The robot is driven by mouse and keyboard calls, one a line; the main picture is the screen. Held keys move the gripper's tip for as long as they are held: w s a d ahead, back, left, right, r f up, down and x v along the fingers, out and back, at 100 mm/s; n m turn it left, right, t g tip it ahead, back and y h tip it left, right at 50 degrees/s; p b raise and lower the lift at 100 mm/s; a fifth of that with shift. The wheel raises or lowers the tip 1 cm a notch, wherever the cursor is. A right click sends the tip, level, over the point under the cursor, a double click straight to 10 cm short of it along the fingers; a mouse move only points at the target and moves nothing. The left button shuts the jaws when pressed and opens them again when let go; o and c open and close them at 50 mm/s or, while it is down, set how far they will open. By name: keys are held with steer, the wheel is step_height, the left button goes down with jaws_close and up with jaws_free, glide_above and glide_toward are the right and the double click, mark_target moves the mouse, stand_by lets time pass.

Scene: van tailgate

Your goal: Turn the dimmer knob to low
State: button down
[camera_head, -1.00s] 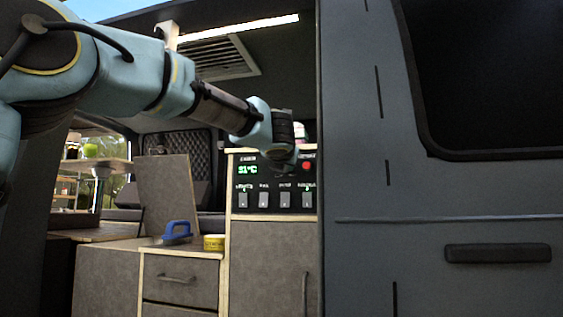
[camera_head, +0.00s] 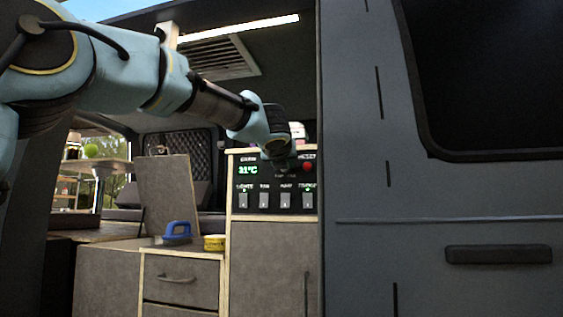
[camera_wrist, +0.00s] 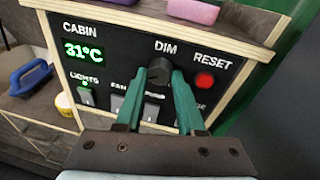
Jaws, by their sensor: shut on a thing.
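The dimmer knob (camera_wrist: 160,72) is a dark round knob under the label DIM on the black control panel (camera_wrist: 118,60). My gripper (camera_wrist: 160,82) has its two green fingers on either side of the knob and is shut on it. The knob's pointer cannot be made out. In the head view my gripper (camera_head: 283,160) is in front of the upper panel (camera_head: 268,182), and my wrist hides the knob there.
A red RESET button (camera_wrist: 204,80) sits close right of the knob. Several rocker switches, including LIGHTS (camera_wrist: 86,96), lie below. A green display reads 31°C. A blue-handled tool (camera_head: 177,231) and a yellow tin (camera_head: 214,243) stand on the lower counter (camera_head: 150,246). The dark van panel (camera_head: 360,200) stands right.

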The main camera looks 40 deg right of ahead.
steer(key=shift+r, duration=0.35)
steer(key=c, duration=0.8)
jaws_free()
steer(key=shift+a, duration=0.1)
steer(key=shift+c, duration=0.2)
steer(key=o, duration=0.3)
steer(key=shift+f, duration=0.25)
steer(key=v, duration=1.1)
steer(key=shift+r, duration=0.1)
steer(key=shift+w, duration=0.1)
